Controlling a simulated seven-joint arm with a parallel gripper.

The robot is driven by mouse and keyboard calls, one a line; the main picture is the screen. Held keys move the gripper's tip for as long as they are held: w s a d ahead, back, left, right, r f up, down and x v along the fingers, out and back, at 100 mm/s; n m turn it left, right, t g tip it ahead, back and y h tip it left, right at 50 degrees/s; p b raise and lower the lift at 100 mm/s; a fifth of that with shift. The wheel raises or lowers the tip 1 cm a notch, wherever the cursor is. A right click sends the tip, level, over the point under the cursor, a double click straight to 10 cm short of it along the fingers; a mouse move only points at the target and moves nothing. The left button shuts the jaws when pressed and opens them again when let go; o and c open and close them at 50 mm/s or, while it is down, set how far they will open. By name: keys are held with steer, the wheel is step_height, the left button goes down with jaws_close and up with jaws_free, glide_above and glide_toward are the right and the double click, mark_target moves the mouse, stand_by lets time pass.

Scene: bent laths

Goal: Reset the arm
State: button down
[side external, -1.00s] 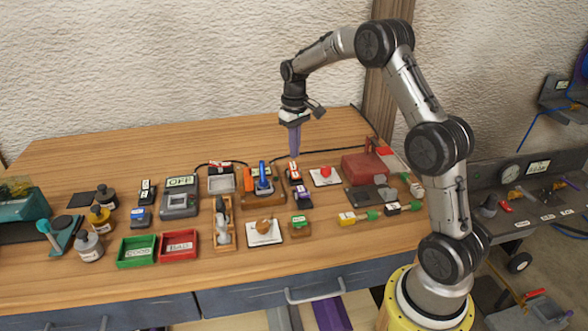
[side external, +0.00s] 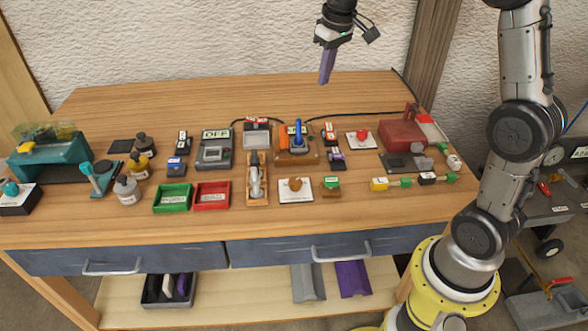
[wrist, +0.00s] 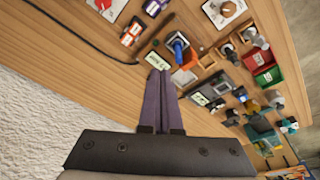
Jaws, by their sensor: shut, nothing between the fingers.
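My gripper (side external: 326,68) has long purple fingers. They are together with nothing between them, held well above the back of the wooden workbench (side external: 150,100). In the wrist view the closed fingers (wrist: 163,75) point over the bench toward the blue-handled device (wrist: 179,48). That device also stands on the bench in the side view (side external: 297,132), below and to the left of the gripper. The upper part of my arm is cut off by the top of the side view.
The bench holds a green tray (side external: 172,203), a red tray (side external: 211,203), a grey box marked OFF (side external: 215,150), a red machine (side external: 402,133), a teal machine (side external: 55,160) and bottles (side external: 127,191). A black cable runs along the back. The back left surface is clear.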

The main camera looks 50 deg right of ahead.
steer(key=s+a+r+n+t, duration=0.1)
steer(key=s+a+r, duration=0.2)
steer(key=s+a, duration=0.35)
steer(key=s+a+r+n+t, duration=0.1)
steer(key=s+a+r+t, duration=0.2)
steer(key=s, duration=0.6)
steer(key=s+a+f, duration=0.2)
steer(key=s+f, duration=0.6)
steer(key=s, duration=0.2)
steer(key=shift+s+a+g+y, duration=0.3)
steer(key=shift+a+g, duration=0.1)
